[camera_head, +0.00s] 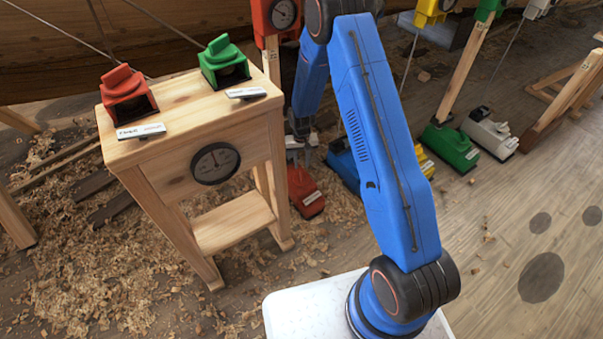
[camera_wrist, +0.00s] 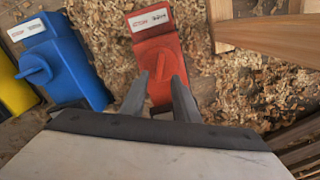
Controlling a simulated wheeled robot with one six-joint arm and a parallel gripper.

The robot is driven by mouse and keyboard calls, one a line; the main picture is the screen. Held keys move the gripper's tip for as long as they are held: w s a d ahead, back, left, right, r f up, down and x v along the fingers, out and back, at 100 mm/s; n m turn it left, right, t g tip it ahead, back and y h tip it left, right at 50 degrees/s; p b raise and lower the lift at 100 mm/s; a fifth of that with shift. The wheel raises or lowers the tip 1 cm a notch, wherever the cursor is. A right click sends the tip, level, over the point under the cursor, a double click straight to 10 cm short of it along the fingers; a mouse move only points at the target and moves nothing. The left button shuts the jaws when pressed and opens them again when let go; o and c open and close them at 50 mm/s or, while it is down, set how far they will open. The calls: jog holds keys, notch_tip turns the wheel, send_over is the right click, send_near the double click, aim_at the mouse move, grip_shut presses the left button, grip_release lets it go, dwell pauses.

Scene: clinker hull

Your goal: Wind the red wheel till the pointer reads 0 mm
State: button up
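A red floor unit with a red wheel-like knob (camera_wrist: 161,64) and a white label lies below my gripper in the wrist view. A red gauge (camera_head: 284,14) with a round dial stands on a wooden post at the top of the head view. Its pointer is too small to read.
A blue unit (camera_wrist: 65,62) stands left of the red one, with a yellow unit (camera_wrist: 12,92) beyond. Green (camera_head: 452,146) and white (camera_head: 490,133) units stand farther right. A wooden stand (camera_head: 230,118) bears red and green boxes and a dial. Wood shavings cover the floor.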

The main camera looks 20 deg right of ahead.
aim_at(302, 179)
notch_tip(302, 179, down, 7)
jog(key=shift+f, duration=0.15)
jog(key=shift+c, duration=0.7)
grip_shut()
